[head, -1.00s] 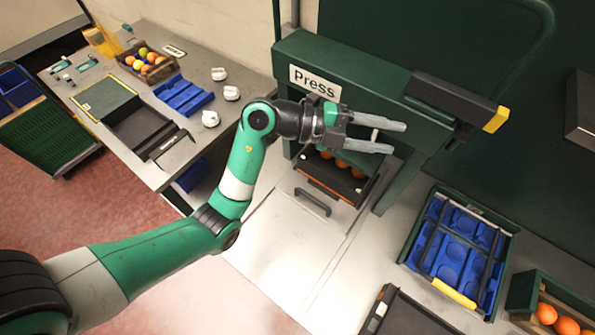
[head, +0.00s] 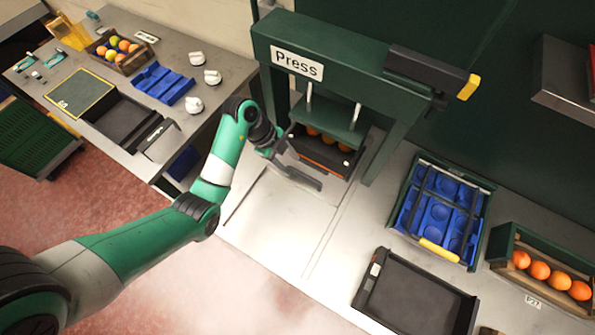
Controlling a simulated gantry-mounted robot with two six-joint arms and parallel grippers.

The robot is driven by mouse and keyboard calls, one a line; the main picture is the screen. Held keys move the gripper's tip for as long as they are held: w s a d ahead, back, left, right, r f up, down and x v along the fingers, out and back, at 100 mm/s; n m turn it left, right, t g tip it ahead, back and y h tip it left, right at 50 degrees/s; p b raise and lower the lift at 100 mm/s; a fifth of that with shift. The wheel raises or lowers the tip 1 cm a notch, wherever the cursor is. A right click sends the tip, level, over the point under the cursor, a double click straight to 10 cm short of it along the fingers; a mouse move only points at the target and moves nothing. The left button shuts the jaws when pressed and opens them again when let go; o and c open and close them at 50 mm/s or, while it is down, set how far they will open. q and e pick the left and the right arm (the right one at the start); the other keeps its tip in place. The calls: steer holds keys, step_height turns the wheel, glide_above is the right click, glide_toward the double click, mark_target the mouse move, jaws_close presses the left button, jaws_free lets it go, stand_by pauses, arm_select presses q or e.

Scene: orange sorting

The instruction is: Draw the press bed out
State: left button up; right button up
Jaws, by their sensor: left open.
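The press (head: 380,65) is a green frame with a "Press" sign. Its dark press bed (head: 325,156), with an orange strip on the front, sits under the green press plate (head: 328,120) and holds several oranges (head: 328,139). My left gripper (head: 302,172) is open, low in front of the bed's front edge. The bed's handle is hidden or cannot be told apart from the gripper fingers, so I cannot tell whether they touch it. My right gripper is not in view.
A blue-lined crate (head: 480,225) with a yellow-gripped bar stands right of the press. A dark tray (head: 420,295) and a wooden crate of oranges (head: 510,268) lie nearer and farther right. The pale worktop (head: 275,225) before the bed is clear.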

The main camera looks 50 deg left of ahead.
mark_target(300, 173)
arm_select(q)
steer(key=b+x, duration=0.1)
steer(key=x, duration=0.5)
jaws_close()
steer(key=shift+r, duration=0.1)
stand_by(1.1)
